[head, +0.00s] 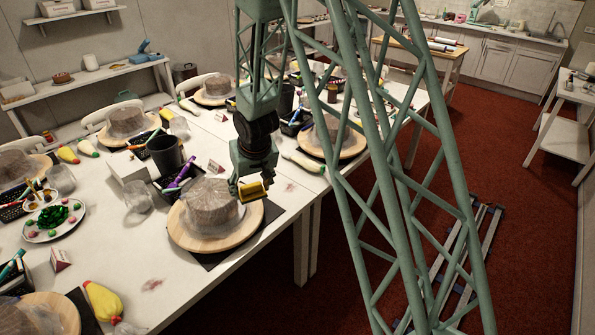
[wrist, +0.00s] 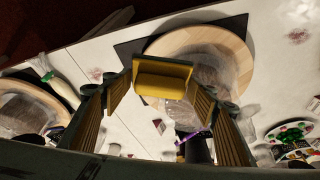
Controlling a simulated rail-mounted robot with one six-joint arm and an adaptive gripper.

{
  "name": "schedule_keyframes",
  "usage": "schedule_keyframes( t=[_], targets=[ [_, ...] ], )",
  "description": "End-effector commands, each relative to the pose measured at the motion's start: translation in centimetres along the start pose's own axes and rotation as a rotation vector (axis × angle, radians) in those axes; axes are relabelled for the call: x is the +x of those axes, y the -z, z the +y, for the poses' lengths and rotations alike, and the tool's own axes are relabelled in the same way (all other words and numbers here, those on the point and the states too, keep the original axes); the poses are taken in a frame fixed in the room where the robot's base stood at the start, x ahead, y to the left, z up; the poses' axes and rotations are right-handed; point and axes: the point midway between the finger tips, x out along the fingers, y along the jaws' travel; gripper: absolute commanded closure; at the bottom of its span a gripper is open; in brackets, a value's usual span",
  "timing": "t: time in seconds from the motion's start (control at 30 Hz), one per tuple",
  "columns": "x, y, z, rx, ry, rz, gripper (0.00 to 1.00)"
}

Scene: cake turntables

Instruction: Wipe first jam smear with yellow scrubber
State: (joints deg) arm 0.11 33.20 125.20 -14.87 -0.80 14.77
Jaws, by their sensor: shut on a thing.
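My gripper (head: 246,187) is shut on a yellow scrubber (head: 256,190). It holds the scrubber above the table, by the right rim of the near wooden turntable (head: 183,237). In the wrist view the scrubber (wrist: 163,86) sits between the fingers, in front of the turntable (wrist: 232,47). A reddish jam smear (head: 291,187) lies on the white table to the right of the scrubber, and it also shows in the wrist view (wrist: 96,75). Another smear (head: 152,284) lies nearer the front, left of that turntable's near side; the wrist view also shows it (wrist: 298,36).
A covered cake (head: 211,207) stands on the turntable, over a dark mat (head: 262,232). A dark cup (head: 166,153) and a basket of tools stand behind. A piping bag (head: 303,161) lies beyond the right smear.

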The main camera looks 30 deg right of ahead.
Motion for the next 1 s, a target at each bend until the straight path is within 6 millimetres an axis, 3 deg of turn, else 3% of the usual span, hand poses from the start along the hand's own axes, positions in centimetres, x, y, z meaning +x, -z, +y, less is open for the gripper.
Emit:
schedule_keyframes(
  t=[0.27, 0.47, 1.0],
  targets=[
    [0.9, 0.6, 0.8, 0.012, -0.006, 0.001, 0.55],
    [3.3, 2.1, 3.1, 0.049, -0.023, 0.001, 0.55],
    [13.1, 8.3, 15.2, 0.225, -0.1, 0.003, 0.55]
  ],
)
